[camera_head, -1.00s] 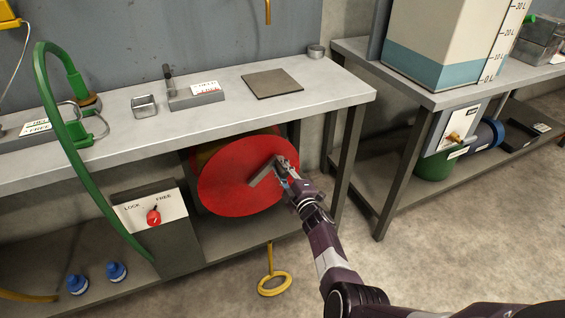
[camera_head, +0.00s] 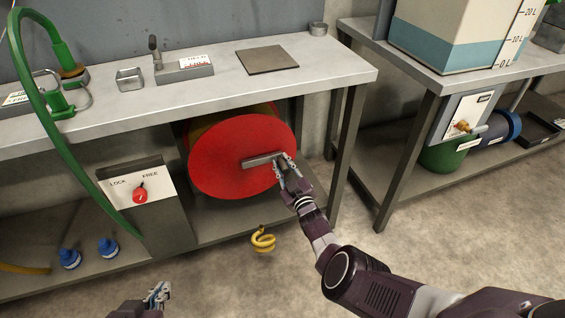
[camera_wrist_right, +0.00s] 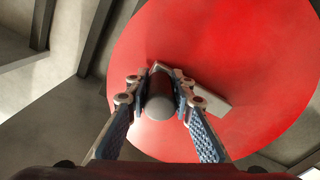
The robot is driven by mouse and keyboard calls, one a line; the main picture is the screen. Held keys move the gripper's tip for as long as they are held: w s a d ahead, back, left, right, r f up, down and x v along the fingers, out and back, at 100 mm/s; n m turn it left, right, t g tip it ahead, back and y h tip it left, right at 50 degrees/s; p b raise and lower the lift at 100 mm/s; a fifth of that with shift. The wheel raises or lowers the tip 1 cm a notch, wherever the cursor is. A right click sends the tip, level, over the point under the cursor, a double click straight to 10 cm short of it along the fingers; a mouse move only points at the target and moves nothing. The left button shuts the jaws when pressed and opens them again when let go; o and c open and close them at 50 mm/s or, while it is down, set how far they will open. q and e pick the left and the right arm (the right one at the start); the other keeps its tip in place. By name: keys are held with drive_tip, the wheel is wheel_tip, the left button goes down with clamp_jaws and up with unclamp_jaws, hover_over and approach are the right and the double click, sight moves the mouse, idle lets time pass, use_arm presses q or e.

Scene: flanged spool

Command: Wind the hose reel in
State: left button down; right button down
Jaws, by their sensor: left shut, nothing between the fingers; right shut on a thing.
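The reel's red flange (camera_head: 225,150) sits under the bench, with a grey crank arm (camera_head: 262,160) lying nearly level on its face. My right gripper (camera_head: 284,162) is at the crank's right end. In the right wrist view its fingers (camera_wrist_right: 160,98) are shut around the dark round crank handle (camera_wrist_right: 159,108). My left gripper (camera_head: 160,291) is shut and empty at the bottom edge.
A green hose (camera_head: 55,135) arches down at the left. Blue caps (camera_head: 88,252) stand on the lower shelf. The bench top (camera_head: 220,88) carries a small tray (camera_head: 130,79) and a dark plate (camera_head: 267,60). A bench leg (camera_head: 345,160) stands right of my right gripper.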

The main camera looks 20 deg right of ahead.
use_arm(q)
drive_tip(key=shift+w+r, duration=0.25)
drive_tip(key=shift+d, duration=0.1)
use_arm(e)
drive_tip(key=shift+f, duration=0.1)
drive_tip(key=c, duration=1.7)
unclamp_jaws()
drive_tip(key=shift+o, duration=0.2)
